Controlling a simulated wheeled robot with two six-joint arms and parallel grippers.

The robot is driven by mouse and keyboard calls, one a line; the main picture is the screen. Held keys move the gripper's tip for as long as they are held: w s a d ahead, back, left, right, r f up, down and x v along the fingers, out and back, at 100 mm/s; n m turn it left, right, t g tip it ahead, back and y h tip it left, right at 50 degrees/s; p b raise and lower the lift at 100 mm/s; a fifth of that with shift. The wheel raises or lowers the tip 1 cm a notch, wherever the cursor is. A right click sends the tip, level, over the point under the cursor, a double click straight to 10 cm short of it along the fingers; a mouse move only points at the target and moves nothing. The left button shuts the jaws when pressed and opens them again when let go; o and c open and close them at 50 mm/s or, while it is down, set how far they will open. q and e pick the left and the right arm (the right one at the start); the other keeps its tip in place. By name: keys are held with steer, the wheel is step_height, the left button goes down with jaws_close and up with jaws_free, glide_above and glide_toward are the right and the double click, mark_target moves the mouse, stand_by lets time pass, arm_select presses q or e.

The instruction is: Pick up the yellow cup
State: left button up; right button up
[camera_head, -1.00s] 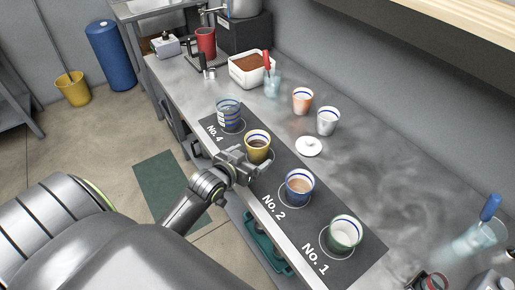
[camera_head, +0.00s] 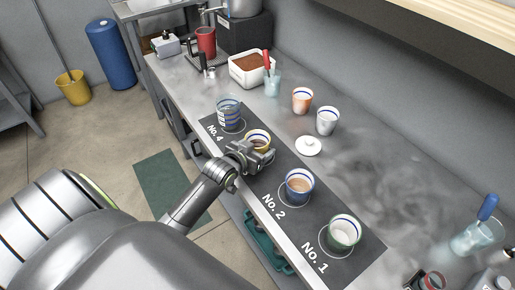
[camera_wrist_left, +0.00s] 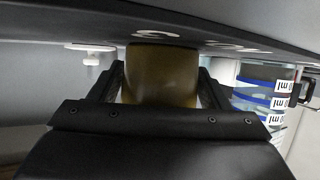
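The yellow cup (camera_head: 259,136) stands upright on the dark mat between the No. 2 and No. 4 spots, holding something brown. My left gripper (camera_head: 262,156) is at its near side and hides most of its body in the head view. In the left wrist view, which looks inverted, the yellow cup (camera_wrist_left: 162,75) sits between the two fingers (camera_wrist_left: 161,85). The fingers are spread on either side of it, with what looks like a slim gap. The right gripper is not in view.
The dark mat (camera_head: 320,215) also holds a clear striped cup (camera_head: 229,114), a blue cup (camera_head: 299,186) and a green cup (camera_head: 344,231). The right-hand counter middle is clear.

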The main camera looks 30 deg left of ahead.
arm_select(q)
steer(key=c, duration=0.9)
steer(key=shift+o, duration=0.2)
steer(key=shift+r, duration=0.15)
